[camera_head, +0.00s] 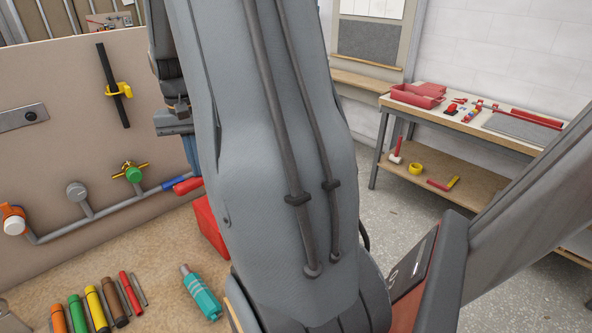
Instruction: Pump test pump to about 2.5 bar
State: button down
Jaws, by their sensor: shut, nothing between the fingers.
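A red box-like body (207,226), which looks like part of the test pump, stands on the bench behind my arm. My arm hides most of it. A red grip-like piece (188,185) shows just above it, beside a blue sleeve (174,183) at the pipe's end. I cannot tell whether this red piece belongs to the pump. My gripper (193,160) is partly hidden behind my arm, its blue fingers shut and empty just above the red piece. Whether they touch is unclear. A round grey gauge-like part (77,190) sits on the pipe; no reading is visible.
The wall pipe (120,207) carries a green-and-yellow valve (133,173) and an orange-and-white fitting (13,220). Several coloured tools (97,308) and a teal bottle-shaped tool (202,293) lie on the bench. A side table (468,126) stands right, with open floor before it.

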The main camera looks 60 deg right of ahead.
notch_tip(320, 180, up, 12)
jog(key=p, duration=0.5)
jog(key=shift+f, duration=0.2)
jog(key=shift+f, duration=0.1)
dwell(1.2)
dwell(0.3)
